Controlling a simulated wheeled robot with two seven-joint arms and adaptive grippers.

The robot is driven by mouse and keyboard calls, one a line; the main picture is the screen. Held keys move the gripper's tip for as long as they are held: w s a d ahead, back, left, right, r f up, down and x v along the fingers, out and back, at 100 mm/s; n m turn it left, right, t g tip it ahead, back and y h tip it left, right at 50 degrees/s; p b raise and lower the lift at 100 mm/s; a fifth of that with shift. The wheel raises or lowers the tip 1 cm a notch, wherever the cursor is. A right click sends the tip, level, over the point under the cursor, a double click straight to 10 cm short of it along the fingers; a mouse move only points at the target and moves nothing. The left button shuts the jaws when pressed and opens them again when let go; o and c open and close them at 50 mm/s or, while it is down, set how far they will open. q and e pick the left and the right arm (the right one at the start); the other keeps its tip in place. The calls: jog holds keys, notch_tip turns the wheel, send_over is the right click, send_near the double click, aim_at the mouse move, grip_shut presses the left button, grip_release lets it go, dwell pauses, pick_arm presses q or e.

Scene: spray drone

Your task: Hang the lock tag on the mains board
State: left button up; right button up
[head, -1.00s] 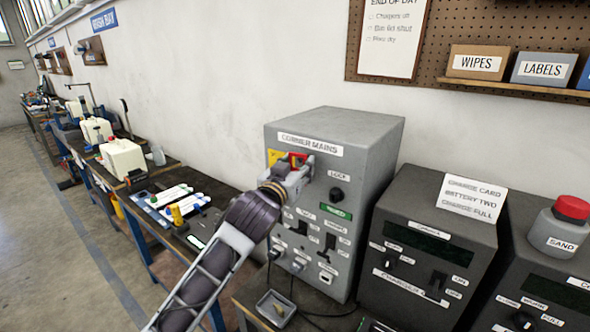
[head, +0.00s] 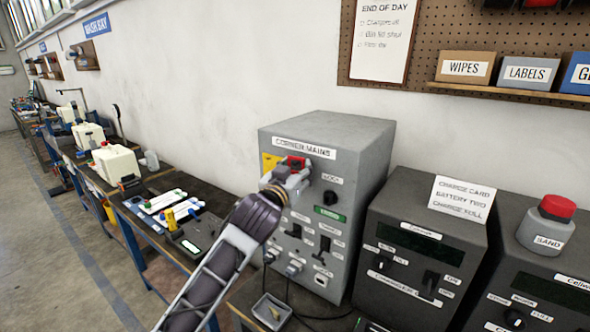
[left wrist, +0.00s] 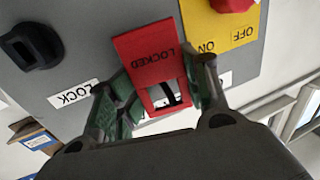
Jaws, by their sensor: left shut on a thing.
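The grey mains board (head: 350,150) stands on the bench, lettered "CORNER MAINS". My left gripper (head: 290,174) is in front of its upper part. In the left wrist view my left gripper (left wrist: 160,92) is shut on the red lock tag (left wrist: 147,50), lettered "LOCKED", with a window near its held end. The tag lies over the board's face, beside the yellow ON/OFF plate (left wrist: 222,30) with a red knob (left wrist: 235,4). A black peg or knob (left wrist: 30,46) is near the LOCK label (left wrist: 74,94), apart from the tag. Whether the tag touches the board is unclear. My right gripper is not in view.
Dark charger units (head: 420,240) stand close on the board's right, with a card and a red-topped sand pot (head: 548,222). A small tray (head: 272,310) and cables lie in front of the board. A bench with white containers (head: 118,162) runs along the wall at left.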

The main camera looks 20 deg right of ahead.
pick_arm(q)
jog(key=shift+w+f, duration=0.4)
jog(key=shift+f, duration=0.1)
jog(key=shift+c, duration=0.3)
jog(key=o, duration=1.1)
jog(key=shift+w, duration=0.15)
jog(key=shift+c, duration=0.2)
jog(key=shift+s+r, duration=0.1)
jog(key=shift+s, duration=0.1)
jog(key=v, duration=0.7)
jog(key=shift+s+a, duration=0.25)
jog(key=shift+s, duration=0.05)
jog(key=shift+a, duration=0.1)
